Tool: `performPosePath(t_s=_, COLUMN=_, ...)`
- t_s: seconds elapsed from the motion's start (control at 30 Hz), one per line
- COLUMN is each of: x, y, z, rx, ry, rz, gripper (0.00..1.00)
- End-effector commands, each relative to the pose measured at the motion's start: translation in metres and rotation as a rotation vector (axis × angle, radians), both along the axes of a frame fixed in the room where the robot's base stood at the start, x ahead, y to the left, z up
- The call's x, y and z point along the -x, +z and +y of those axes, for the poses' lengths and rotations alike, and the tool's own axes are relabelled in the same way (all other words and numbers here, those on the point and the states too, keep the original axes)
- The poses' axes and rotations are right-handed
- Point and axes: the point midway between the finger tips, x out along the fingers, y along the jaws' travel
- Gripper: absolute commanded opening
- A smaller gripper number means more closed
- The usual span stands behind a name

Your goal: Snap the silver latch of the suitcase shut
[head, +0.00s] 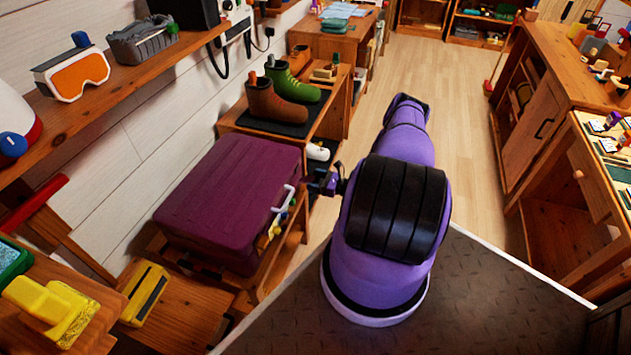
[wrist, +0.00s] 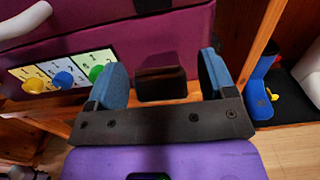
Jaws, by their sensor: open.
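The suitcase (head: 228,192) is maroon and lies closed-looking on a low wooden rack. Its pale handle (head: 285,198) and coloured knobs are on the side facing my arm. In the wrist view its maroon side (wrist: 130,42) fills the top. My gripper (head: 318,183) is just right of the suitcase's far front corner. In the wrist view its blue fingers (wrist: 164,76) are apart. A dark block (wrist: 160,82) shows between them; I cannot tell whether it is a suitcase part. A small black piece (wrist: 152,5) is at the top edge. I cannot make out the silver latch.
A number plate (wrist: 62,72) with yellow, blue and green knobs is left of my fingers. A shelf with brown and green boots (head: 285,95) stands behind the suitcase. A wooden wall shelf (head: 130,75) runs above left. Open floor (head: 450,100) lies beyond my arm.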

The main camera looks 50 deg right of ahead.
Motion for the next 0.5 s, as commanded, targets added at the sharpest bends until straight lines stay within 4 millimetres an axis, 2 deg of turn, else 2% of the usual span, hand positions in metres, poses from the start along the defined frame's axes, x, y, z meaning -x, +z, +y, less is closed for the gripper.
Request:
performPosePath(t_s=0.17, x=0.0000, y=0.0000, z=0.0000, rx=0.000, ry=0.000, rz=0.000, gripper=0.74)
performPosePath(t_s=0.43, x=0.0001, y=0.0001, z=-0.0001, rx=0.000, ry=0.000, rz=0.000, gripper=0.12)
performPosePath(t_s=0.5, x=0.0001, y=0.0002, z=-0.0001, rx=0.000, ry=0.000, rz=0.000, gripper=0.08)
